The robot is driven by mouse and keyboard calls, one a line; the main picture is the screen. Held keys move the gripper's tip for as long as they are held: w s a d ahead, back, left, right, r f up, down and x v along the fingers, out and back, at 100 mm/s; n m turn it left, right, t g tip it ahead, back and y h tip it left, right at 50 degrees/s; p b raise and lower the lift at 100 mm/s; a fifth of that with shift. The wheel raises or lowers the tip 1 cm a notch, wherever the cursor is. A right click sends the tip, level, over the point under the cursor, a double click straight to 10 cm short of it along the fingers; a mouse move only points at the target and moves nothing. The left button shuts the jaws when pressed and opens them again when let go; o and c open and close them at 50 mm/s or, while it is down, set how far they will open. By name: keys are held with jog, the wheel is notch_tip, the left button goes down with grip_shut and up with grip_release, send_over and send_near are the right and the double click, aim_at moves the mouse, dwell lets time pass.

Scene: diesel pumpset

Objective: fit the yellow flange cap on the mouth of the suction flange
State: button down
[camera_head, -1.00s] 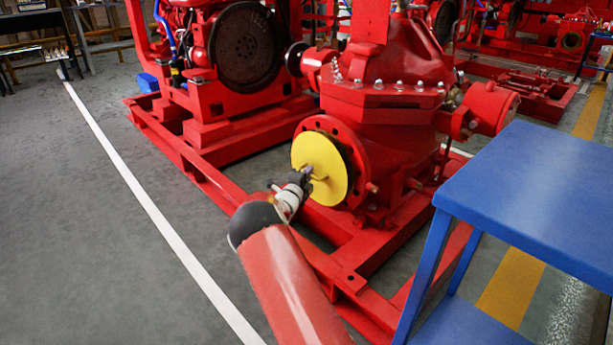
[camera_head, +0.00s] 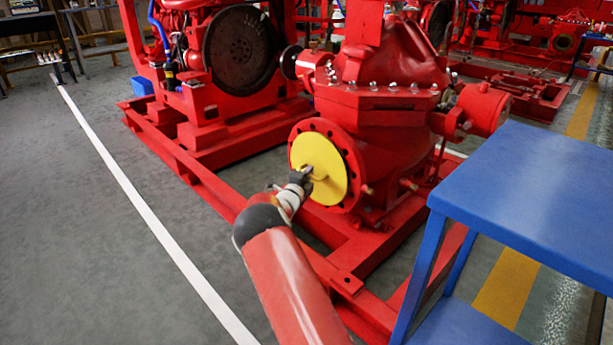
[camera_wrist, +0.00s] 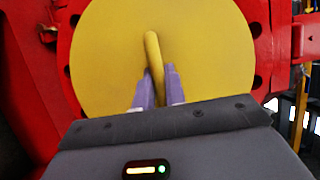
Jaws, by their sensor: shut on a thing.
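The yellow flange cap (camera_head: 322,167) is a round disc with a bent yellow handle. It is over the middle of the red suction flange (camera_head: 354,163), whose bolt-holed rim shows around it. In the wrist view the cap (camera_wrist: 200,45) covers the mouth and the flange rim (camera_wrist: 262,40) shows at both sides. My gripper (camera_head: 304,175) is shut on the cap's handle; in the wrist view its fingers (camera_wrist: 156,88) hold the handle's lower part. The mouth is hidden behind the cap. I cannot tell whether the cap is fully seated.
The red pump casing (camera_head: 385,110) rises behind the flange, on a red base frame (camera_head: 220,192). A blue table (camera_head: 540,180) stands close at the right. Open grey floor (camera_head: 70,240) lies to the left, crossed by a white line.

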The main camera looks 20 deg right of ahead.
jog(key=shift+w+d+r, duration=0.1)
jog(key=shift+w+d, duration=0.1)
jog(key=shift+d, duration=0.35)
jog(key=c, duration=1.4)
grip_release()
jog(key=shift+o, duration=0.6)
jog(key=o, duration=0.4)
jog(key=shift+s+a, duration=0.1)
jog(key=shift+v, duration=3.7)
